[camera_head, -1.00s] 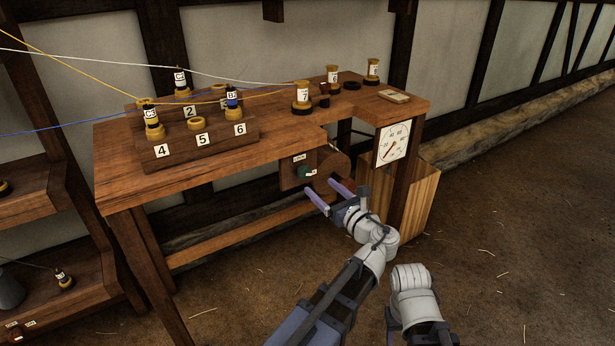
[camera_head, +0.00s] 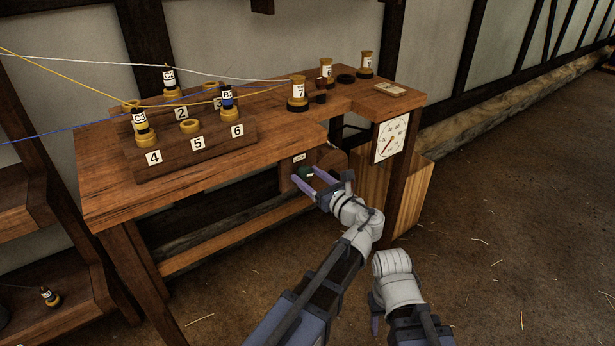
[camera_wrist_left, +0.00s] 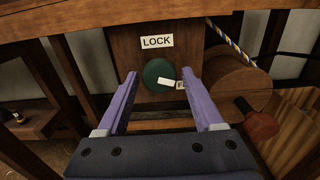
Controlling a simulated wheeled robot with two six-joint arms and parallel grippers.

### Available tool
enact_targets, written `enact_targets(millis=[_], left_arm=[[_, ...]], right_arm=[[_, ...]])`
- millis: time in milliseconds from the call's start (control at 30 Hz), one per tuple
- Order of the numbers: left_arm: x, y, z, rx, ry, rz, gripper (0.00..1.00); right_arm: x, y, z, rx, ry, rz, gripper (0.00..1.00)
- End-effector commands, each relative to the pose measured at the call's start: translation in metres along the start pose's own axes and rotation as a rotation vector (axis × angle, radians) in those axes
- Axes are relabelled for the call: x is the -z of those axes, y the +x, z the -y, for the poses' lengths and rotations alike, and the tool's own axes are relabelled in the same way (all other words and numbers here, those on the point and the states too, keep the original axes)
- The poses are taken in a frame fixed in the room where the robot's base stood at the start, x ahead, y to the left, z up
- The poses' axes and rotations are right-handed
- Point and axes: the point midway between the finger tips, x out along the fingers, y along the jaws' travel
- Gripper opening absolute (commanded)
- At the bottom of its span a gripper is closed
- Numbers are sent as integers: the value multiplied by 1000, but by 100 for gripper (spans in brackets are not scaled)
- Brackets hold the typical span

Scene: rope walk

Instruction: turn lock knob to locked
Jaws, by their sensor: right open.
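The lock knob (camera_wrist_left: 157,70) is a round green knob with a white pointer bar, on a wooden panel under the label LOCK (camera_wrist_left: 157,41). In the left wrist view its bar points right and slightly down, toward a small label starting with F, partly hidden by a finger. My left gripper (camera_wrist_left: 159,80) is open, its purple fingers on either side of the knob, not closed on it. In the head view the left gripper (camera_head: 311,178) reaches the panel below the bench, and the knob (camera_head: 305,171) shows between its fingers. My right gripper (camera_head: 376,314) is low, right of the left arm, and mostly hidden.
The wooden bench (camera_head: 110,195) carries numbered bobbin stands and strung yarns above the panel. A wooden drum (camera_wrist_left: 235,85) with a red-brown handle (camera_wrist_left: 258,124) is right of the knob. A dial gauge (camera_head: 391,138) hangs on the bench's right end. The floor at right is clear.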

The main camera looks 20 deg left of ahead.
Motion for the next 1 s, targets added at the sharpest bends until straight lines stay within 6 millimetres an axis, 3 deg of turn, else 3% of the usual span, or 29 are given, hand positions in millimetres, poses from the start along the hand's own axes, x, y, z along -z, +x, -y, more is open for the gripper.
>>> enact_targets(millis=[67,567,1000], left_arm=[[0,0,0,0,0,0,58],[0,0,0,0,0,0,2],[0,0,0,0,-96,0,0]], right_arm=[[0,0,0,0,0,0,50],[0,0,0,0,0,0,50],[0,0,0,0,0,0,50]])
